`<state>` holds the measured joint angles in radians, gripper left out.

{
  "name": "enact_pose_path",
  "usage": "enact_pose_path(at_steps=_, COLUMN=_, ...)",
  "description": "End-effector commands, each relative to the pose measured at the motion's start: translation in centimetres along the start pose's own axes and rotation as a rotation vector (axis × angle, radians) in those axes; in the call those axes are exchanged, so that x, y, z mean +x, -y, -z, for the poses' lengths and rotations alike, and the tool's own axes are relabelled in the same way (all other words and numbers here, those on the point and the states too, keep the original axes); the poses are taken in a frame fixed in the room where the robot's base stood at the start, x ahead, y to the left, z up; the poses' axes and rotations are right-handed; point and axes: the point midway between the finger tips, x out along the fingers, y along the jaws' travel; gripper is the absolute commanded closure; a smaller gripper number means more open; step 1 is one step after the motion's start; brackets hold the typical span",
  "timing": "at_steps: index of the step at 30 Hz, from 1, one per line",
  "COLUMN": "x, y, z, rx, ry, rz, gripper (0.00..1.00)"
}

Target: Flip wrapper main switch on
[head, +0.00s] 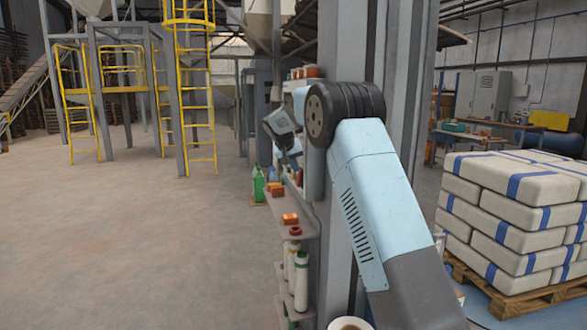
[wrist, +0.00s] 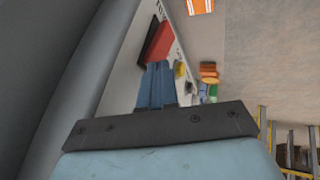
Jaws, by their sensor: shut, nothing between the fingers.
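In the wrist view a pale panel (wrist: 131,75) runs along the left. A red block with a dark edge (wrist: 160,42), possibly the wrapper main switch, stands out from it; its on or off position cannot be told. My gripper (wrist: 157,66) is shut and empty, its blue fingers together, with the tips just below the red block in the picture. I cannot tell whether they touch it. A small yellow part (wrist: 180,69) is to the right of the fingers. In the head view my arm hides most of the panel.
Stacked white sacks (head: 513,222) on a pallet (head: 520,296) are at the right. Yellow ladders (head: 198,90) stand at the back. The floor at left is open.

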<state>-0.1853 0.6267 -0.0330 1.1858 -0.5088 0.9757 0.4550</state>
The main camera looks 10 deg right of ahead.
Motion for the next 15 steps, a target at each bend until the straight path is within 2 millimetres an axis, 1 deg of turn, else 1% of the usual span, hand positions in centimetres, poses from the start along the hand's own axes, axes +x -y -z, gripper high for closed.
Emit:
enact_pose_path(at_steps=8, x=-0.96, y=-0.34, z=0.55, rx=0.001, ry=-0.002, rz=0.0, gripper=1.0)
enact_pose_path(at_steps=15, x=-1.08, y=-0.4, z=0.6, rx=0.0, ry=-0.001, rz=0.0, gripper=1.0)
